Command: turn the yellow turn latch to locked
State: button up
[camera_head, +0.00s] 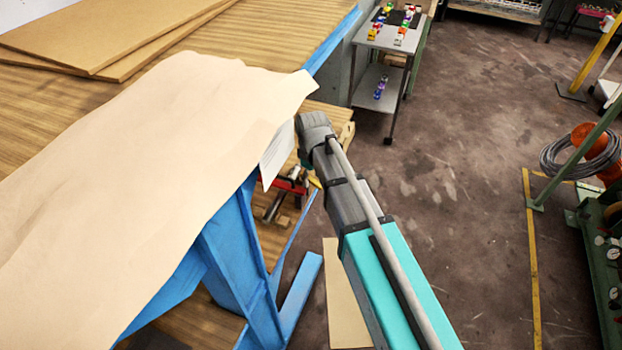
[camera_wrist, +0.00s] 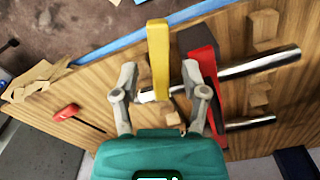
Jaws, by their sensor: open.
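The yellow turn latch (camera_wrist: 159,60) shows in the wrist view as a flat yellow bar, upright in the picture, with its lower end near a pale metal pin (camera_wrist: 148,96). My gripper (camera_wrist: 160,72) is open, with one grey finger on each side of the latch. The left finger stands apart from the latch. The right finger is close to a red part beside it, and I cannot tell whether they touch. In the head view my arm and the bench hide the gripper, and I cannot make out the latch clearly.
A red and black part (camera_wrist: 205,75) and a steel rod (camera_wrist: 255,65) are just right of the latch. Wooden blocks (camera_wrist: 263,27) and a red-handled screwdriver (camera_wrist: 67,112) are nearby. A brown sheet (camera_head: 150,150) covers part of the blue-legged bench (camera_head: 235,245).

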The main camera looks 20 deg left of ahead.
grip_shut()
jog(key=shift+a, duration=0.1)
dwell(0.3)
jog(key=shift+m, duration=0.3)
jog(key=m, duration=0.3)
jog(key=shift+s+a, duration=0.1)
jog(key=shift+s, duration=0.2)
jog(key=m, duration=0.3)
jog(key=shift+s+a+m, duration=0.2)
jog(key=shift+a+m, duration=0.05)
jog(key=shift+m, duration=0.15)
jog(key=m, duration=0.3)
jog(key=a+m, duration=0.1)
jog(key=m, duration=0.2)
jog(key=shift+s+m, duration=0.1)
jog(key=shift+m, duration=0.2)
